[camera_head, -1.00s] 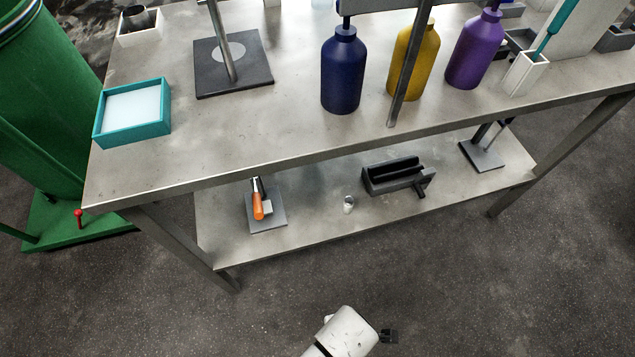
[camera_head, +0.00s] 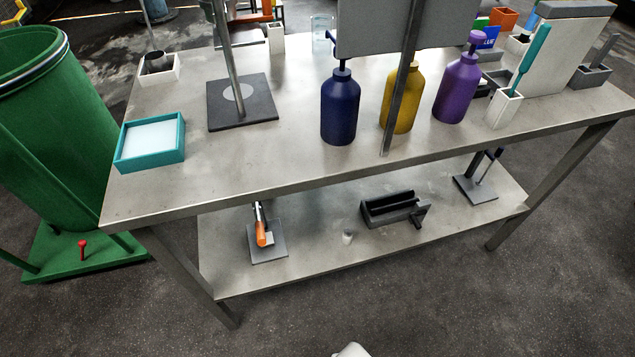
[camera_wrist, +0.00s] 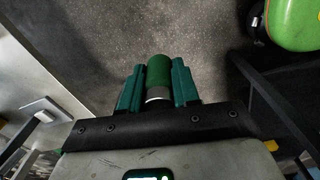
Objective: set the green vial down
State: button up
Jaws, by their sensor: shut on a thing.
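In the wrist view my gripper (camera_wrist: 158,88) is shut on the green vial (camera_wrist: 159,70). The vial is a short dark green cylinder with a light grey band at its lower end, between two green fingers. Dark speckled floor shows behind it. In the head view neither my gripper nor the vial shows; only a bit of my white arm is at the bottom edge. The metal bench has a top surface (camera_head: 280,155) and a lower shelf (camera_head: 310,255).
On the bench top are a teal-rimmed tray (camera_head: 150,163), a dark stand base (camera_head: 243,115) and blue (camera_head: 339,112), yellow (camera_head: 402,100) and purple (camera_head: 457,90) bottles. The front middle of the top is clear.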

jog(key=w+d+r+m+p, duration=0.5)
jog(key=w+d+r+m, duration=0.3)
jog(key=w+r, duration=0.4)
jog(key=w+d+r+m+p, duration=0.6)
jog(key=w+r+m, duration=0.5)
jog(key=r, duration=0.1)
jog(key=s+f, duration=0.4)
jog(key=f, duration=0.1)
jog(key=shift+f, duration=0.25)
